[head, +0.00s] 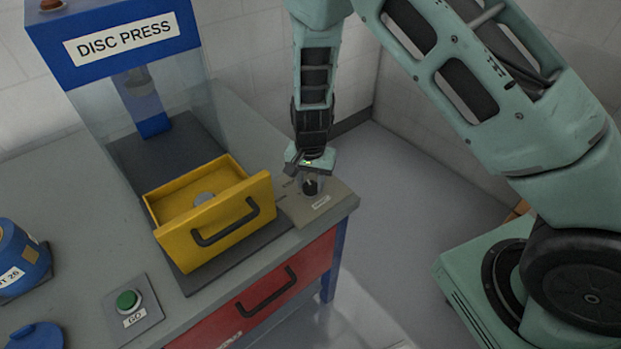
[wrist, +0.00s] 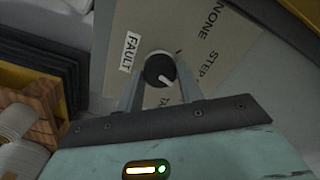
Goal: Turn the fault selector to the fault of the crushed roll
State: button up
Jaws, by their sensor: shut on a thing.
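The fault selector is a small black knob (head: 311,187) on a beige plate (head: 330,203) at the right end of the bench. In the wrist view the knob (wrist: 157,68) carries a white pointer aimed to the lower right, between the words "STEP" and a partly hidden "TA…". "NONE" is printed farther up, and a "FAULT" label is at the left. My gripper (head: 311,172) is above the plate, pointing down. In the wrist view its fingers (wrist: 160,85) are shut on the knob from both sides. I cannot make out a crushed roll.
A yellow drawer (head: 262,190) with a black handle juts out from the disc press (head: 125,45), close left of the plate. A green GO button (head: 127,299) and a blue drum (head: 15,255) are farther left. White round items (wrist: 15,125) show in the wrist view.

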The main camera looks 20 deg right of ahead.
aim_at(311, 185)
jog(key=shift+w+m, duration=0.1)
jog(key=shift+m, duration=0.3)
jog(key=shift+r, duration=0.1)
jog(key=o, duration=1)
notch_tip(311, 185, up, 17)
jog(key=b, duration=0.1)
jog(key=shift+r, duration=0.15)
jog(key=s+a+r+n, duration=0.2)
jog(key=s+n, duration=0.3)
jog(key=s, duration=0.4)
jog(key=s+a+r+n, duration=0.2)
jog(key=s+n, duration=0.3)
jog(key=s, duration=0.4)
jog(key=s+a+r+n, duration=0.2)
jog(key=s+n, duration=0.3)
jog(key=s, duration=0.4)
jog(key=shift+r+n+y, duration=0.3)
jog(key=shift+r+n, duration=0.1)
jog(key=shift+r, duration=0.15)
